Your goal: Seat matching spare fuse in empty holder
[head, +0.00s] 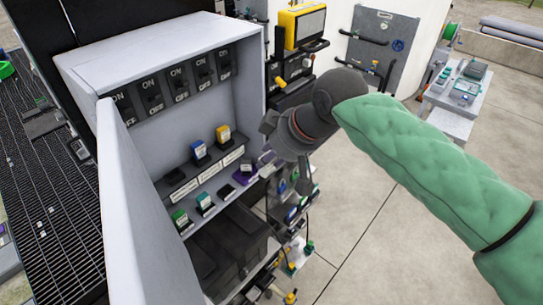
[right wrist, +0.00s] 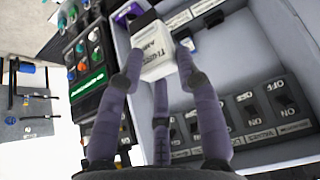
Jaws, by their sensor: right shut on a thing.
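My right gripper (head: 272,158) reaches in from the right to the fuse shelves of the open grey cabinet. In the right wrist view its fingers (right wrist: 158,75) are shut around a white block (right wrist: 153,48) with dark printing. A purple piece (right wrist: 127,12) shows just beyond the block; I cannot tell whether they touch. The lower shelf has green fuses (head: 180,218), a dark holder (head: 226,191) and a purple item (head: 243,175). My left gripper is not in view.
The cabinet's open door (head: 118,200) stands along the left. ON/OFF switches (head: 178,80) line its back wall above the shelves. Dark boxes (head: 232,240) sit below. A yellow-framed device (head: 302,25) and other equipment crowd the cabinet's right side. Open floor (head: 380,240) lies to the right.

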